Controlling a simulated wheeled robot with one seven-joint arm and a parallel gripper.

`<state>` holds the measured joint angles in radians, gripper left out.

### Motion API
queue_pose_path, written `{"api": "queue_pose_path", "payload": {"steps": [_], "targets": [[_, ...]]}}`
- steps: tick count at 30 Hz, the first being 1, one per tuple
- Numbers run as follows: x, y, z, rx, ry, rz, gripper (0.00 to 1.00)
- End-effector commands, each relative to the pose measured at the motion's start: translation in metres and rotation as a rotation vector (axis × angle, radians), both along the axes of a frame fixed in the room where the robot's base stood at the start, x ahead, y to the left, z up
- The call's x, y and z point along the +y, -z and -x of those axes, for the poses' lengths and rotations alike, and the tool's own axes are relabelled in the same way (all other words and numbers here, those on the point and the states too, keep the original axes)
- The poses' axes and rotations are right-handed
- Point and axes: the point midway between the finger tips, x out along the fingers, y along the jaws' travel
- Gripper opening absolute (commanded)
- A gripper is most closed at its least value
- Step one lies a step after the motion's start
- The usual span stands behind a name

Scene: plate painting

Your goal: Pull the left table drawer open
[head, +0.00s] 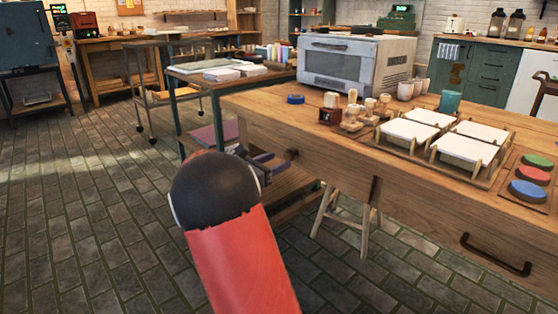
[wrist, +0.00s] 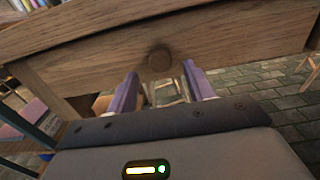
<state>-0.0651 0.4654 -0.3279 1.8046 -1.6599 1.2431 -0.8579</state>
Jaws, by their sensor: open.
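The wooden work table (head: 240,101) stands at the right in the head view. Its left front panel, the left drawer (head: 335,172), carries a round knob (head: 291,154). In the wrist view the drawer front (wrist: 95,70) spans the picture, with the round wooden knob (wrist: 158,58) near its middle. The drawer looks flush with the table. My gripper (wrist: 160,88) is open, its two purple fingers pointing at the drawer front, one on each side of the knob's line. The knob appears just beyond the fingertips; contact cannot be told. In the head view my arm partly hides my gripper (head: 266,164).
A dark bar handle (head: 495,255) is on the table front at the right. Trays with white tiles (head: 465,148), stamps (head: 352,118) and a white oven (head: 355,65) stand on top. A side table (head: 225,78) stands behind my arm. The floor at left is clear.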

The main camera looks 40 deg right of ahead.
Motion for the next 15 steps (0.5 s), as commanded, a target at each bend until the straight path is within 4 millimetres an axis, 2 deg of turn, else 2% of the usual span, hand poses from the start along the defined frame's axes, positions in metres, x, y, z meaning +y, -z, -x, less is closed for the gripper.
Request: {"api": "queue_pose_path", "payload": {"steps": [1, 6, 15], "targets": [[-0.009, 0.0, 0.0, 0.0, 0.004, 0.001, 0.52], [-0.028, 0.0, -0.001, -0.001, 0.002, -0.001, 0.52], [-0.034, 0.0, -0.002, -0.002, 0.0, -0.001, 0.52]]}}
